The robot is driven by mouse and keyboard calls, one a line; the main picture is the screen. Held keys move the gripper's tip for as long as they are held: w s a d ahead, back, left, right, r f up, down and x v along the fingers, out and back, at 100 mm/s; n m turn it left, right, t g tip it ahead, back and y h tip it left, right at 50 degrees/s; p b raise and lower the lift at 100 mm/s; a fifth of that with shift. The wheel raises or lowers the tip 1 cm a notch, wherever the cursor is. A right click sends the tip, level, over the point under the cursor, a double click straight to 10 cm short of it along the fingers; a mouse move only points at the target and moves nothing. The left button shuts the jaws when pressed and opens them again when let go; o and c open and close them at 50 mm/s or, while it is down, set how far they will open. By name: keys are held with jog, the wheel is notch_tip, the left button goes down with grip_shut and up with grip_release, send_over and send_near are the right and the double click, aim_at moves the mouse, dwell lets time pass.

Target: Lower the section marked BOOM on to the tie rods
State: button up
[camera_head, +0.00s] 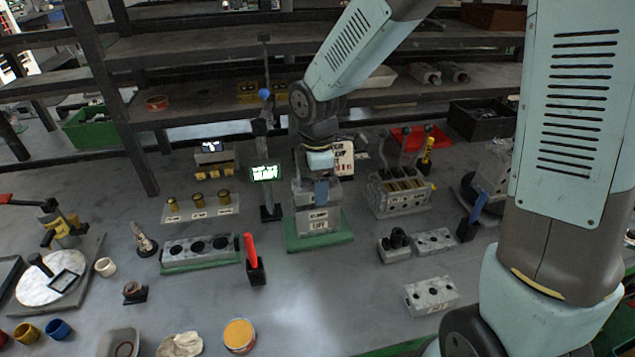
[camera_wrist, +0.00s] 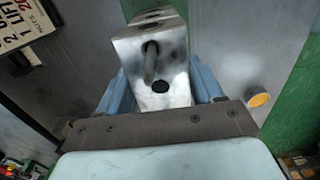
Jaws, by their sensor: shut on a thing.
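My gripper (camera_head: 321,188) points down over a stack in the middle of the bench. It is shut on a grey metal section (camera_wrist: 170,95), with its blue fingers on either side. The section's face shows a dark port, a grey rod and a second dark hole. In the head view the held section (camera_head: 303,194) is right above or on a grey block labelled LIFT (camera_head: 319,225), which stands on a green base (camera_head: 318,243). I cannot tell whether they touch. No BOOM marking is legible, and the tie rods are hidden by the section and gripper.
A grey manifold with levers (camera_head: 398,192) stands to the right. Loose grey blocks (camera_head: 432,296) lie front right. A long three-hole block (camera_head: 200,250) and a red-handled tool (camera_head: 251,258) are left. A lit display (camera_head: 265,173) stands close by.

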jog(key=shift+f, duration=0.6)
jog(key=o, duration=1.5)
notch_tip(320, 180, up, 14)
jog(key=shift+f, duration=0.15)
jog(key=s+d+r+m+t, duration=0.2)
jog(key=s+d+r+m, duration=0.2)
jog(key=s+d+m, duration=0.3)
jog(key=s+d+r+m+t, duration=0.3)
jog(key=s+d+r+m, duration=0.2)
jog(key=d+m, duration=0.9)
jog(key=s+d, duration=0.2)
jog(key=d, duration=0.2)
jog(key=shift+d+t, duration=0.3)
